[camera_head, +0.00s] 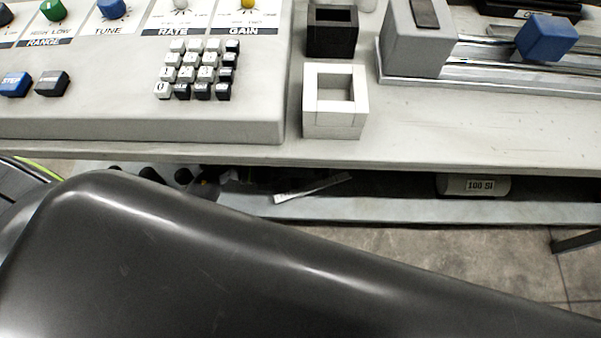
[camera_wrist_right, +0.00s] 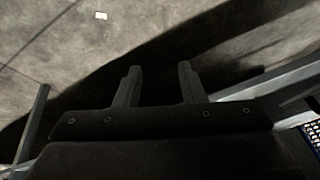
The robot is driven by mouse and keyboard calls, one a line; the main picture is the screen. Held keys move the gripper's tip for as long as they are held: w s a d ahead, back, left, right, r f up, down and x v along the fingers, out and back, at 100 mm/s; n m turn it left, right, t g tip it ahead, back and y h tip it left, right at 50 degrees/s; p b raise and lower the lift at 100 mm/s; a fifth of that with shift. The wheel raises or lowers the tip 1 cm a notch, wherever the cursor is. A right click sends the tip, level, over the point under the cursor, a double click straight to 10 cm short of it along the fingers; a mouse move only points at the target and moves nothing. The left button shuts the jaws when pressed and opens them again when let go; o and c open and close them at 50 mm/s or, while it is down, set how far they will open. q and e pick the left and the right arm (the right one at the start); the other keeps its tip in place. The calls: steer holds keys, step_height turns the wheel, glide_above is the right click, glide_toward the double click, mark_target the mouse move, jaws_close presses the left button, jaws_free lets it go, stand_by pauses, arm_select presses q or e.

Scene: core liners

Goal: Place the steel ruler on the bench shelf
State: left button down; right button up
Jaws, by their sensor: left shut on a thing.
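The steel ruler (camera_head: 312,188) is a thin, pale strip under the bench top in the head view, lying at a slant over the bench shelf (camera_head: 390,210). Its left end is near my left gripper (camera_head: 238,186), which is dark and low in the shadow under the bench. The left gripper is shut on the ruler, but the contact itself is too dim to see clearly. I cannot tell whether the ruler touches the shelf. My right gripper (camera_wrist_right: 157,85) is open and empty above the floor in the right wrist view.
The bench top (camera_head: 440,140) overhangs the shelf closely. A labelled grey cylinder (camera_head: 473,186) sits on the shelf at the right. Several dark round objects are at the shelf's left. A control panel (camera_head: 120,120), a white square holder (camera_head: 335,120) and a black one (camera_head: 332,45) stand above.

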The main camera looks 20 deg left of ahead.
arm_select(q)
steer(key=shift+f, duration=0.8)
steer(key=c, duration=1.4)
jaws_free()
steer(key=shift+o, duration=0.2)
arm_select(e)
steer(key=shift+a+r, duration=0.15)
steer(key=shift+r, duration=0.2)
arm_select(q)
steer(key=shift+r, duration=0.15)
steer(key=v, duration=1.2)
steer(key=shift+p, duration=0.3)
arm_select(e)
steer(key=shift+d+f, duration=0.2)
steer(key=shift+f, duration=0.3)
steer(key=shift+s, duration=0.1)
